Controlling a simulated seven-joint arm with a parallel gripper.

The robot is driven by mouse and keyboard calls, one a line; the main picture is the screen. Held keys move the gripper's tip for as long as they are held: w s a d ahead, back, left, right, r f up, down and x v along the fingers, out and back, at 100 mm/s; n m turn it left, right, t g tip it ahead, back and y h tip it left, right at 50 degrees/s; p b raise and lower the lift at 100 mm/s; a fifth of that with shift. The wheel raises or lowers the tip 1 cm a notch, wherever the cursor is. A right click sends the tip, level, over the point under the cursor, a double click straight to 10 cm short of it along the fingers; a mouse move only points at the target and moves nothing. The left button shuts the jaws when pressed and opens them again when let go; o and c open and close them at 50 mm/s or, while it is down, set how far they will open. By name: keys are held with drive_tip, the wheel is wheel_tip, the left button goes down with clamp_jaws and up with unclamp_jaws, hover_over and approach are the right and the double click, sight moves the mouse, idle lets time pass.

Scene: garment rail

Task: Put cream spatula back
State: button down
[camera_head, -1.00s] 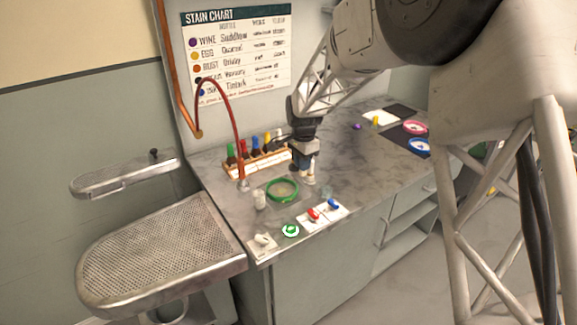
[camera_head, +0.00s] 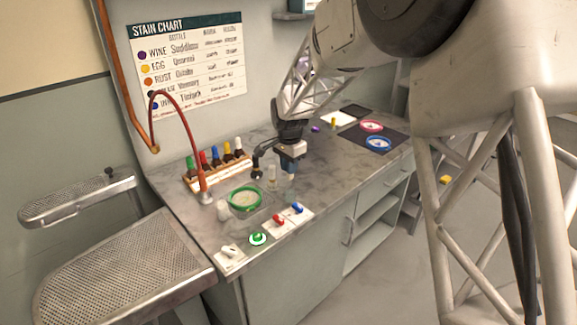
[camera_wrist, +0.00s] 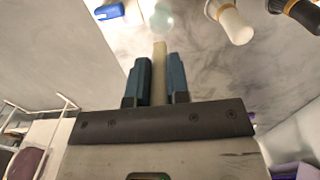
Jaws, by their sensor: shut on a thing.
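My gripper (camera_head: 291,160) is over the counter, right of the bottle rack. In the wrist view its two blue fingers (camera_wrist: 160,80) are shut on the cream spatula (camera_wrist: 159,62), a narrow cream bar between them. In the head view the spatula's lower part is small and hard to make out under the gripper. A pale, clear round thing (camera_wrist: 161,18) lies beyond its tip in the wrist view; I cannot tell if they touch. A cream-topped bottle (camera_head: 271,178) stands just left of the gripper; it also shows in the wrist view (camera_wrist: 232,24).
A black-topped bottle (camera_head: 257,166) stands near the rack (camera_head: 217,175) of several bottles. Red (camera_head: 278,220) and blue (camera_head: 297,208) pieces lie on white cards in front.

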sight(289, 179)
drive_tip(key=shift+f, duration=0.25)
drive_tip(key=shift+f, duration=2)
drive_tip(key=shift+f, duration=1.75)
idle(1.8)
drive_tip(key=c, duration=0.7)
unclamp_jaws()
drive_tip(key=shift+r, duration=0.2)
